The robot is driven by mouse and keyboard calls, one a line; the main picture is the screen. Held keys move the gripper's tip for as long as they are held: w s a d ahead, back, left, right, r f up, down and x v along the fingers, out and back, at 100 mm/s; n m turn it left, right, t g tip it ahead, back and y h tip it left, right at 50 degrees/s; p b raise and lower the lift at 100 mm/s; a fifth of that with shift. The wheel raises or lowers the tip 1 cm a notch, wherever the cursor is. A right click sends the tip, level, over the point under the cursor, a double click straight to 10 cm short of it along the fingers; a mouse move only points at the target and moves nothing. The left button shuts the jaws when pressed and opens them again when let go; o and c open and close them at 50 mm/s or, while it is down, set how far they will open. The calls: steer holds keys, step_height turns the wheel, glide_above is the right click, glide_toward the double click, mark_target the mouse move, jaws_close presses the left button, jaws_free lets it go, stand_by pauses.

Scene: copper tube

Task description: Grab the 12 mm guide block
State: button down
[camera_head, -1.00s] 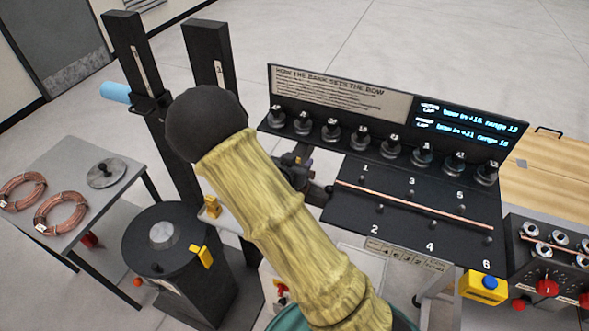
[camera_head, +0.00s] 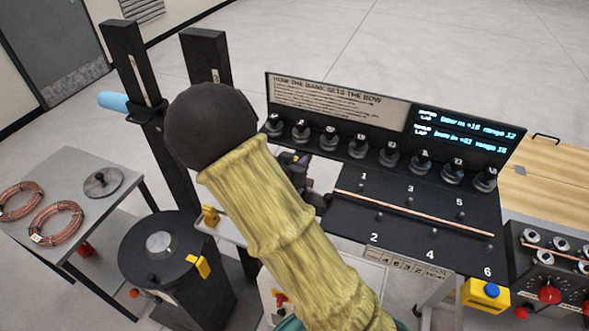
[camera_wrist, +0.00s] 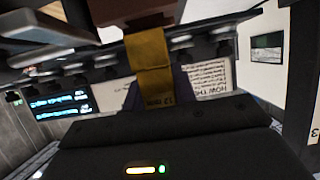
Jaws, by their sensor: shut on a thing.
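In the wrist view my gripper (camera_wrist: 157,88) is shut on a yellow block marked "12 mm", the 12 mm guide block (camera_wrist: 150,62). The block stands out from between the dark fingers, with its label close to the palm. A brown-red piece lies just beyond its far end; I cannot tell whether they touch. In the head view my yellow-sleeved arm crosses the middle and hides most of the gripper and the held block.
A black panel (camera_head: 345,225) with numbered pins, a copper tube (camera_head: 420,214) and a row of knobs stands right of my arm. A black drum (camera_head: 165,255) and a grey table (camera_head: 120,207) with copper coils (camera_head: 57,222) stand left. Two dark posts rise behind.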

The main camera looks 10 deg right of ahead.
step_height(320, 180, up, 7)
steer(key=shift+f, duration=0.2)
stand_by(0.6)
